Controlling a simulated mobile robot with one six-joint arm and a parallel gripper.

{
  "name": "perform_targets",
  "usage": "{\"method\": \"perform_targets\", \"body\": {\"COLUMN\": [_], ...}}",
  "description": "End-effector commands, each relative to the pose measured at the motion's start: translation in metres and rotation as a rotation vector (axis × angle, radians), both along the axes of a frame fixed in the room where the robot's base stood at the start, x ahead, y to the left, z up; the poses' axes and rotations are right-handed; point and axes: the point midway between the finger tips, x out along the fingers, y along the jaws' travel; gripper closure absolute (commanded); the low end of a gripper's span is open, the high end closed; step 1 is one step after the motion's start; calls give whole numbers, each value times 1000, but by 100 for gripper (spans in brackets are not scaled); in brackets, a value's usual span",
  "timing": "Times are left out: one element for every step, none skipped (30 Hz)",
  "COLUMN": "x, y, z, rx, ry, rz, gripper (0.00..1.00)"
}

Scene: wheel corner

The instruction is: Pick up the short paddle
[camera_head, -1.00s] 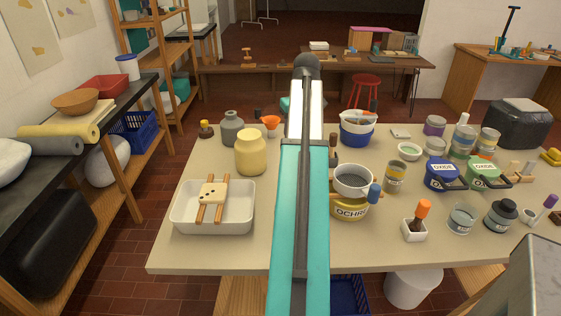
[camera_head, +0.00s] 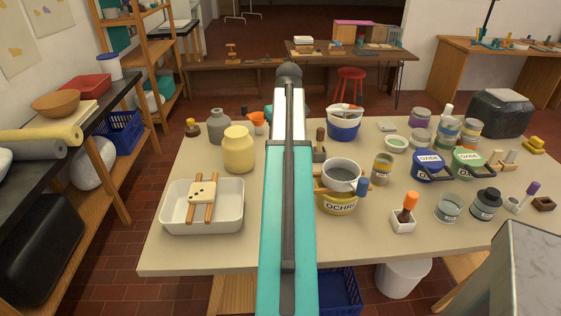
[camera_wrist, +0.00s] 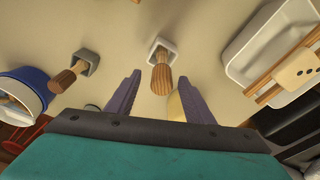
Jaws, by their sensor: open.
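In the wrist view, a brown wooden handle (camera_wrist: 161,79) stands in a small white holder (camera_wrist: 157,46), in line with the gap between my gripper's fingers. A second wooden handle (camera_wrist: 64,81) stands in a grey holder (camera_wrist: 87,60) to its left; this one also shows in the head view (camera_head: 320,137), right of my arm. I cannot tell for sure which is the short paddle, as only handles show. My gripper (camera_wrist: 160,80) is open, with its purple fingers apart on either side of the white-holder handle. My arm hides the gripper and the white holder in the head view.
A white tray (camera_head: 168,220) with a dotted block on two sticks lies left of my arm, near a yellow jar (camera_head: 238,152). A blue-and-white bucket (camera_head: 344,128), an ochre tub with a sieve (camera_head: 340,203) and an orange-handled tool (camera_head: 410,202) stand to the right.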

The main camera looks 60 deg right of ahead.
Motion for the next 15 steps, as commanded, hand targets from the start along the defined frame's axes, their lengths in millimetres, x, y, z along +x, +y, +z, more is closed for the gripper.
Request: {"method": "perform_targets", "body": {"x": [1, 1, 1, 2, 3, 3, 4, 4, 4, 5, 5, 5, 6, 6, 6], "y": [0, 0, 0, 0, -1, -1, -2, -2, -2, -2, -3, -3, -3, -3, -3], "z": [-6, -10, -14, -18, -21, -25, -28, -31, -35, -37, -38, -40, -41, -42, -43], "rx": [1, 2, 2, 2, 1, 1, 2, 2, 2, 1, 0, 0, 0, 0, 0], "ry": [1, 1, 1, 1, 1, 1, 1, 1, 1, 1, 0, 0, 0, 0, 0], "rz": [0, 0, 0, 0, 0, 0, 0, 0, 0, 0, 0, 0, 0, 0, 0], "gripper": [52, 52, 52, 52, 52, 52, 52, 52, 52, 52, 52, 52, 52, 52, 52]}}
